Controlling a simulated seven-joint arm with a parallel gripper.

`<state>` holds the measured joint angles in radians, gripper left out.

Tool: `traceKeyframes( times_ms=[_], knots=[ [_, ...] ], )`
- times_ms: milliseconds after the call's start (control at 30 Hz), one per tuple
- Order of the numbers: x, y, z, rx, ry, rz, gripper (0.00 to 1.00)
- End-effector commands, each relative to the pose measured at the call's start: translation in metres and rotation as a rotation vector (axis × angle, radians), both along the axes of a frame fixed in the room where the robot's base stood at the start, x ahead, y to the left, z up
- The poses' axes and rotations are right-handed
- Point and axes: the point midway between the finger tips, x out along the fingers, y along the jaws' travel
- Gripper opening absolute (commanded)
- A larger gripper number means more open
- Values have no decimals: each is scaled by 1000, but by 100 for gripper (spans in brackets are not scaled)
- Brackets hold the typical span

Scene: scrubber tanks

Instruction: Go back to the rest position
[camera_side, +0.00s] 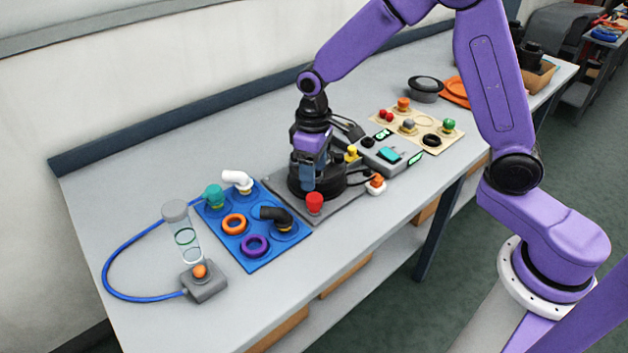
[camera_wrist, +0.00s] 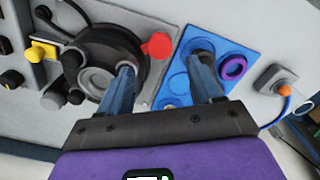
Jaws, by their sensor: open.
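My gripper (camera_side: 308,182) points down at the black round device (camera_side: 331,186) on the grey plate; in the side view its fingers overlap the device. In the wrist view my gripper (camera_wrist: 164,75) is open, with two blue fingers apart. No object is between them; the left finger overlaps the edge of the black round device (camera_wrist: 130,45) and the right finger lies over the blue tray (camera_wrist: 210,25). I cannot tell whether a finger touches the device.
A red knob (camera_side: 314,203) stands at the plate's front corner. The blue tray (camera_side: 233,262) holds a white elbow (camera_side: 237,178), a black elbow (camera_side: 275,215) and rings. A clear cylinder (camera_side: 183,235) and a grey button box (camera_side: 205,282) stand left. A control box (camera_side: 393,155) is behind right.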

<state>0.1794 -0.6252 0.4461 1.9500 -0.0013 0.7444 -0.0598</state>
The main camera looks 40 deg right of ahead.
Motion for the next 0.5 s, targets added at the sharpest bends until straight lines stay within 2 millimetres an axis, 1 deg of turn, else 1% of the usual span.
traceKeyframes(
  times_ms=[33,167,500],
  knots=[
    [0,1,4,1,-2,1,65],
    [-1,1,10,0,1,2,65],
    [-2,1,11,0,4,4,65]
  ],
)
